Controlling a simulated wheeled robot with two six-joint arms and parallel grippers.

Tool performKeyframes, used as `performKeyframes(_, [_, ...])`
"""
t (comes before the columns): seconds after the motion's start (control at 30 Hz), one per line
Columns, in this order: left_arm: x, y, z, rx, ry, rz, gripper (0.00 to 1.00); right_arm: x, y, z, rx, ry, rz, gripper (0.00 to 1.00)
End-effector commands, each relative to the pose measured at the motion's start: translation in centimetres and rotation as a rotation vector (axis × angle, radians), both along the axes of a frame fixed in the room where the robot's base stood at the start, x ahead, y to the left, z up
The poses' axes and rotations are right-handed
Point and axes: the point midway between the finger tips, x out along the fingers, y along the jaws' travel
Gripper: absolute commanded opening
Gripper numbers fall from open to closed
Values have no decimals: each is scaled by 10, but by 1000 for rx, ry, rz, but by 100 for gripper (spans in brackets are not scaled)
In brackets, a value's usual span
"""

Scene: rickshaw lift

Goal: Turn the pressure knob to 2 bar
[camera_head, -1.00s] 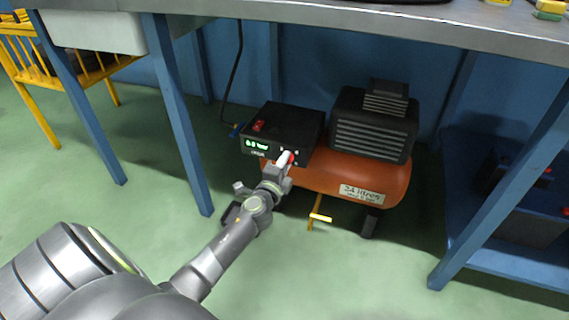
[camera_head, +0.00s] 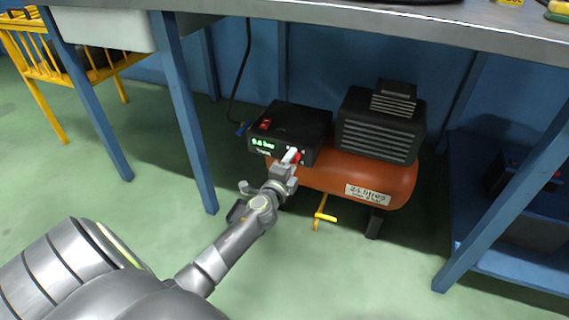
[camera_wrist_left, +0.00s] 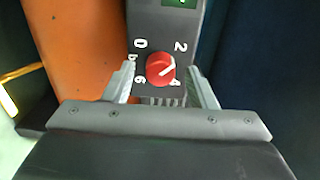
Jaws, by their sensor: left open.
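The red pressure knob (camera_wrist_left: 161,69) sits on the dark control box (camera_head: 268,148) of the compressor. In the left wrist view it carries a white mark slanting from lower left to upper right, with figures 0, 2, 4 and 6 around it. In the head view the knob is partly hidden by my fingers. The green display (camera_head: 262,143) shows a bar reading too blurred to read surely. My left gripper (camera_head: 288,165) is at the box front, open, with a finger on each side of the knob; the wrist view shows gaps between fingers and knob. My right gripper is out of view.
The orange tank (camera_head: 340,178) with a dark ribbed motor (camera_head: 378,135) stands under the workbench (camera_head: 400,25). A blue bench leg (camera_head: 187,125) stands left of my forearm. A yellow drain handle (camera_head: 321,217) sits below the tank. Green floor is clear in front.

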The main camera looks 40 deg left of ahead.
Motion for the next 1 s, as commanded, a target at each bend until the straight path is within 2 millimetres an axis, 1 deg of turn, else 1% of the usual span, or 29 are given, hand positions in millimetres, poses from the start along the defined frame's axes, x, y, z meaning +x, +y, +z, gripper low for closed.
performKeyframes(0.17, [-21, -5, 0, -2, 3, 1, 51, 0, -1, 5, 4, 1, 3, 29])
performKeyframes(0.33, [-56, -13, 0, -2, 4, 1, 51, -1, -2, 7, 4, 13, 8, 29])
performKeyframes(0.6, [-113, -27, -2, -1, 4, 1, 51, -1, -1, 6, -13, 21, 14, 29])
performKeyframes(0.7, [-132, -32, -2, -2, 4, 1, 51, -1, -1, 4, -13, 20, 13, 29])
performKeyframes(0.8, [-147, -35, -2, -3, 3, 1, 51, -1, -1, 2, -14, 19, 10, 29])
performKeyframes(0.9, [-158, -38, -2, -2, 3, 1, 51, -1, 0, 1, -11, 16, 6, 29])
performKeyframes(1.0, [-165, -40, -2, -2, 3, 0, 51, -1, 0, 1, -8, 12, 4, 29])
